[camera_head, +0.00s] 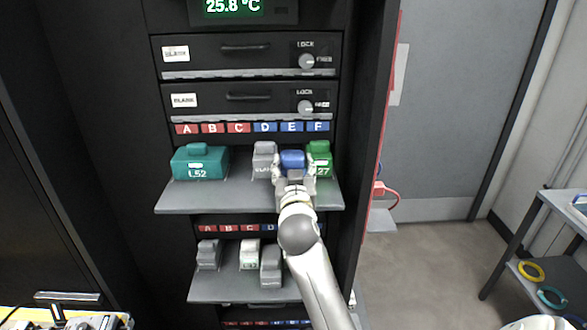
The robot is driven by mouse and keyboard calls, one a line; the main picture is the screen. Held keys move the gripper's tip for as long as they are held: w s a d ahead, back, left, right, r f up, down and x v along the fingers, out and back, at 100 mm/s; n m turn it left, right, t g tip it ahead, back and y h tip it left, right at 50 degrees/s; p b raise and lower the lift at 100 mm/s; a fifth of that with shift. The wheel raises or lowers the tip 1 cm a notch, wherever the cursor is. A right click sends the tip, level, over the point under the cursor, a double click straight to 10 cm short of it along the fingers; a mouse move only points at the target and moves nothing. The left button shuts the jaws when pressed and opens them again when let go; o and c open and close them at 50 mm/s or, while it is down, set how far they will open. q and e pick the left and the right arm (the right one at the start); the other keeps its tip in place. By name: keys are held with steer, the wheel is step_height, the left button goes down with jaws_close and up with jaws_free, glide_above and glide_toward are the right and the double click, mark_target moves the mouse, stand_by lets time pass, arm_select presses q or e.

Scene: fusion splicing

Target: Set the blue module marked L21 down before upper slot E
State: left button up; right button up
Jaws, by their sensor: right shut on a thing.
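The blue module (292,158) is on or just above the upper shelf (240,195), in front of the blue E label (291,127). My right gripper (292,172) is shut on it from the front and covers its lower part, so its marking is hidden. I cannot tell whether the module touches the shelf. A grey module (264,155) stands close on its left, and a green module (319,155) marked 27 stands close on its right. My left gripper is not in view.
A teal module (200,162) marked L52 stands at the upper shelf's left. Several grey and white modules stand on the lower shelf (235,290). Two drawers with lock knobs are above the slot labels. A red cable (388,188) hangs at the cabinet's right side.

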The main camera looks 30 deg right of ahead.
steer(key=shift+f, duration=0.15)
steer(key=o, duration=1.2)
steer(key=shift+w+d+f, duration=0.1)
steer(key=shift+c, duration=0.2)
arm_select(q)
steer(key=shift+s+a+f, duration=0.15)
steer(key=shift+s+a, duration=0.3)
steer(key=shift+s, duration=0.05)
arm_select(e)
steer(key=shift+r, duration=0.2)
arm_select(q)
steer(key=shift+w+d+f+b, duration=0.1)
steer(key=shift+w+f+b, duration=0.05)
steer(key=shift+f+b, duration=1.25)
arm_select(e)
steer(key=v, duration=1.2)
